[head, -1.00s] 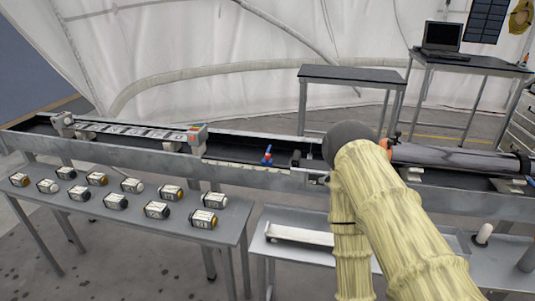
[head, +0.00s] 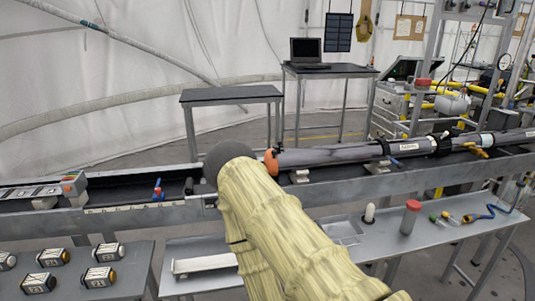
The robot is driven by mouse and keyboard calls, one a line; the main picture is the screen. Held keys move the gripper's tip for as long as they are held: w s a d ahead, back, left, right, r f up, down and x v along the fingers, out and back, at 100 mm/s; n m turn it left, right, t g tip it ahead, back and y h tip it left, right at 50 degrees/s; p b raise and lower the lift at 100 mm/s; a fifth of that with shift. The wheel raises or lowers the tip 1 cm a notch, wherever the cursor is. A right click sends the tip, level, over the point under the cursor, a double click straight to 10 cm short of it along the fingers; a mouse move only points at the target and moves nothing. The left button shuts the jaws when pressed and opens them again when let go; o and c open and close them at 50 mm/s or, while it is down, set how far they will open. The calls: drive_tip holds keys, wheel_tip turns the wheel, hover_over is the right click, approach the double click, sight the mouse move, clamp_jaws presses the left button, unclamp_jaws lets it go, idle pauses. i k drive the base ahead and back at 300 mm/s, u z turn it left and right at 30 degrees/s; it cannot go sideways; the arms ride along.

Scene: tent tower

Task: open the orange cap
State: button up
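The orange cap (head: 271,162) sits on the left end of a long grey tube (head: 335,154) that lies in the raised metal trough. My arm, in a pale yellow cover, reaches up from the bottom of the head view. Its dark rounded end is just left of the cap and partly in front of the trough. I cannot tell whether it touches the cap. The fingers of my gripper do not show; they are hidden behind the arm or out of sight.
A blue-and-red valve (head: 157,189) stands in the trough left of my arm. A red-topped cylinder (head: 410,216) and a white cylinder (head: 369,213) stand on the lower right shelf. A laptop (head: 305,52) sits on a table behind.

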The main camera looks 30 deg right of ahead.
sight(270, 159)
drive_tip(key=u, duration=1.95)
drive_tip(key=k, duration=1.25)
drive_tip(key=z, duration=1.5)
drive_tip(key=i, duration=0.5)
drive_tip(key=z, duration=0.1)
